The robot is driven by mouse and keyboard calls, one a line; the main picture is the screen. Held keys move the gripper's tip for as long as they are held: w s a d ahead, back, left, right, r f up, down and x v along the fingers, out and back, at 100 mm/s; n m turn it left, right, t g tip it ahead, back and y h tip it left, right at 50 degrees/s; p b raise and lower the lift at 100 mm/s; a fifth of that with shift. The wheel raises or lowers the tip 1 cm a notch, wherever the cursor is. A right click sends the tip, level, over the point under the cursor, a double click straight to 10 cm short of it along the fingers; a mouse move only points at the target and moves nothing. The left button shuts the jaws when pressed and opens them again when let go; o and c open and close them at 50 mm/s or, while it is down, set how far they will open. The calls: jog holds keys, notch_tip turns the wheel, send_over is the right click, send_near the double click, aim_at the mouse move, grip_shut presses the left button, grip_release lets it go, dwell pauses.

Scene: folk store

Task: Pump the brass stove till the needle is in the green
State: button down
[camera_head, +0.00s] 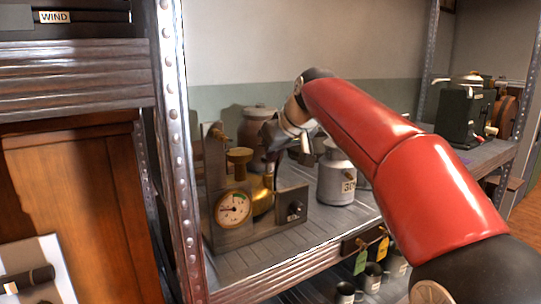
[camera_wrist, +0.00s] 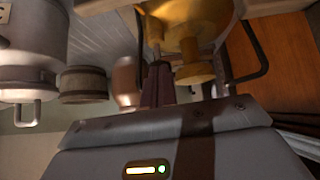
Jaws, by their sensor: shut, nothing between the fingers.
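The brass stove (camera_head: 262,199) stands on the metal shelf in a dark frame; its tank also shows in the wrist view (camera_wrist: 188,12). Its round gauge (camera_head: 233,208) faces me, with a green band at the upper right; the small needle appears to point left, outside the green. A brass spool-shaped knob (camera_head: 238,156) rises above the gauge, and it also shows in the wrist view (camera_wrist: 195,66). My gripper (camera_head: 269,162) is shut and empty, pointing down beside the knob. In the wrist view its dark fingers (camera_wrist: 158,84) look apart from the knob.
A grey canister (camera_head: 336,180) with a number label stands right of the stove, and a brownish pot (camera_head: 258,122) behind. A riveted upright (camera_head: 175,130) rises close left. A dark green machine (camera_head: 463,115) is far right.

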jog(key=v, duration=0.5)
jog(key=shift+s+r, duration=0.1)
jog(key=shift+r, duration=0.2)
dwell(0.4)
notch_tip(320, 180, up, 9)
jog(key=s+p, duration=0.1)
jog(key=p, duration=0.2)
jog(key=shift+s+d+r+t, duration=0.15)
jog(key=shift+s+d+t, duration=0.15)
jog(key=shift+d, duration=0.1)
